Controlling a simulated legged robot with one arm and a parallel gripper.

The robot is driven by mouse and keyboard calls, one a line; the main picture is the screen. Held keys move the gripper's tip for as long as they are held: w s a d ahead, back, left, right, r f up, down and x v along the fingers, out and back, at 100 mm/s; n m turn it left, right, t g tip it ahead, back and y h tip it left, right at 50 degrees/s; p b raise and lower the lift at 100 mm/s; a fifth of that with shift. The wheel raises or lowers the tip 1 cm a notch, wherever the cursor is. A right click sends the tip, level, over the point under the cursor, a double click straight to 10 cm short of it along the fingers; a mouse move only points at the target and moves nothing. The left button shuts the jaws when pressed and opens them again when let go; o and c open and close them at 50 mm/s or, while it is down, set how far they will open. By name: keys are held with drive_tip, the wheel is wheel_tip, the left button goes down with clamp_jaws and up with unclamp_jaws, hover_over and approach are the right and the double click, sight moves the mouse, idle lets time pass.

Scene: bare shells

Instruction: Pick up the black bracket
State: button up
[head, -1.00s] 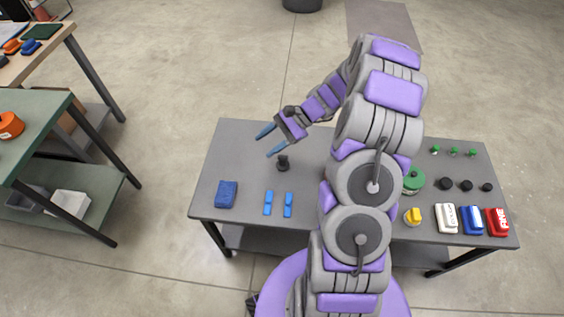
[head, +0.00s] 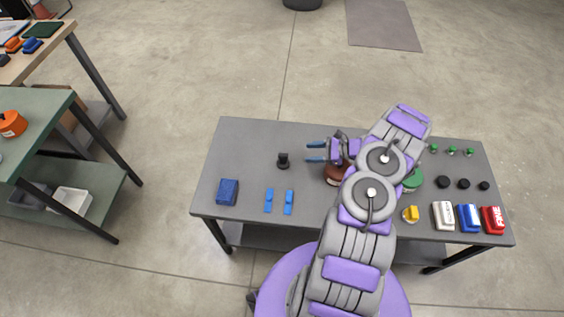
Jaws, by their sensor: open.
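The black bracket (head: 283,161) stands on the left half of the grey table (head: 240,140). It is small and dark, with a wider foot and an upright part. A small gap shows between the fingertips and the bracket. I cannot tell the gripper's exact height above the table.
A blue block (head: 228,192) and two light blue pieces (head: 268,200) lie in front of the bracket. A brown round object (head: 333,176) is partly hidden under my arm. A green round object (head: 413,181), black knobs (head: 443,183) and coloured boxes (head: 469,218) are on the right. The table's back left is clear.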

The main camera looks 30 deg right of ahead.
sight(283, 156)
drive_tip(key=x, duration=0.3)
drive_tip(key=b+x, duration=0.1)
drive_tip(key=x, duration=0.2)
drive_tip(key=b+x, duration=0.1)
drive_tip(key=x, duration=0.2)
drive_tip(key=shift+w+d+f, duration=0.1)
drive_tip(key=shift+f, duration=0.2)
drive_tip(key=shift+w+a+f, duration=0.1)
drive_tip(key=shift+w+a, duration=0.15)
drive_tip(key=shift+a, duration=0.3)
drive_tip(key=shift+w+a+f+b, duration=0.85)
drive_tip(key=shift+w+a+f, duration=0.15)
drive_tip(key=shift+f, duration=0.15)
drive_tip(key=shift+w+a+f, duration=0.15)
drive_tip(key=shift+w+a, duration=0.05)
drive_tip(key=shift+w, duration=0.05)
drive_tip(key=shift+w+a, duration=0.15)
drive_tip(key=shift+a, duration=0.25)
drive_tip(key=shift+d, duration=0.15)
drive_tip(key=c, duration=0.7)
clamp_jaws()
